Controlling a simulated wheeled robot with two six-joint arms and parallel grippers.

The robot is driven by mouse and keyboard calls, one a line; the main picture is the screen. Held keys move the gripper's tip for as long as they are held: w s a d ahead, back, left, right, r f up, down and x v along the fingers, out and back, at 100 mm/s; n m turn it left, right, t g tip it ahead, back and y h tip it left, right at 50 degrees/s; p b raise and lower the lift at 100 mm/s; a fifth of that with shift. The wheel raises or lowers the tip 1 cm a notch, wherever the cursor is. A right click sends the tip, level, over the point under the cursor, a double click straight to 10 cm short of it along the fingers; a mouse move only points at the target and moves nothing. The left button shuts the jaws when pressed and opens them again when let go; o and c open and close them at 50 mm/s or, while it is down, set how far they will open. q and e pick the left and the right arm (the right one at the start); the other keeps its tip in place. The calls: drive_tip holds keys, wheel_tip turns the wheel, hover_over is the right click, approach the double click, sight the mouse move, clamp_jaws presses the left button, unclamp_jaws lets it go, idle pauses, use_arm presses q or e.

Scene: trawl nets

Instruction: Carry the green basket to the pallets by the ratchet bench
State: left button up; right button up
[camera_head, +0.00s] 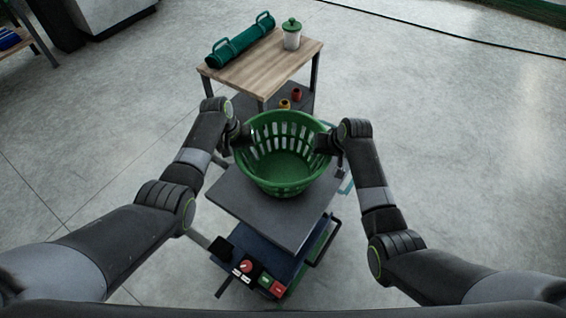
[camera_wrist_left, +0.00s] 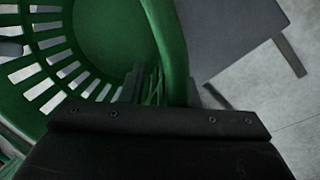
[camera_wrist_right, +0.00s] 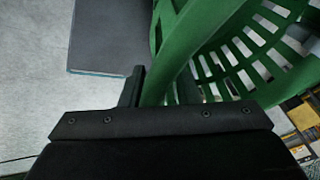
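The green basket (camera_head: 283,183), round with slotted walls, stands upright on the dark grey top (camera_head: 232,194) of a wheeled lift cart in the head view. My left gripper (camera_head: 243,136) is at the left side of its rim, and my right gripper (camera_head: 327,142) is at the right side. In the left wrist view the rim (camera_wrist_left: 167,38) runs down between the fingers; how tightly they close is unclear. In the right wrist view the rim (camera_wrist_right: 190,48) lies close between both fingers. No pallets and no ratchet bench can be made out.
A wooden-topped table (camera_head: 270,68) stands right behind the cart, bearing a green roll (camera_head: 240,40) with handles and a lidded jar (camera_head: 291,36). Small red and yellow items lie on its lower shelf. A cable (camera_head: 470,38) crosses the floor at the back. Open floor lies right and left.

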use_arm(q)
drive_tip(key=shift+c, duration=0.4)
use_arm(e)
drive_tip(key=shift+c, duration=0.4)
use_arm(q)
clamp_jaws()
use_arm(e)
clamp_jaws()
use_arm(q)
drive_tip(key=shift+r, duration=0.1)
use_arm(e)
drive_tip(key=shift+r, duration=0.1)
